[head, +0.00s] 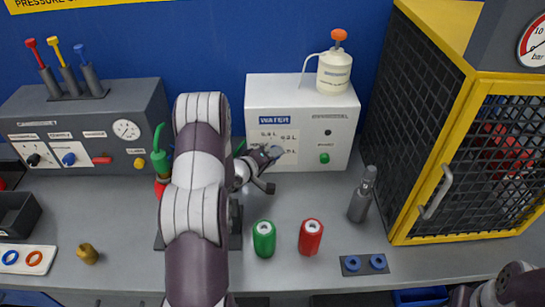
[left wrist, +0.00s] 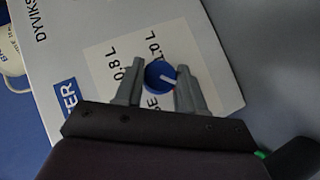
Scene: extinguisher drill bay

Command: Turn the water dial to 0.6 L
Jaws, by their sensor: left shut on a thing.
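The water dial (left wrist: 158,76) is a round blue knob with a white pointer on a labelled panel. It sits between the fingers of my left gripper (left wrist: 156,87) in the left wrist view, and the gripper is shut on it. The pointer aims toward the right finger there. Labels "0.8 L" and "1.0 L" can be read beside the dial; others are covered by the gripper. In the head view my left gripper (head: 269,155) is at the front of the white WATER box (head: 345,102) and hides the dial. My right gripper is not in view.
A green button (head: 324,158) is right of the dial on the box. A white bottle with an orange cap (head: 334,70) stands on top. Green (head: 264,240) and red (head: 311,238) cylinders stand in front. A yellow-framed mesh cage (head: 470,150) is at right.

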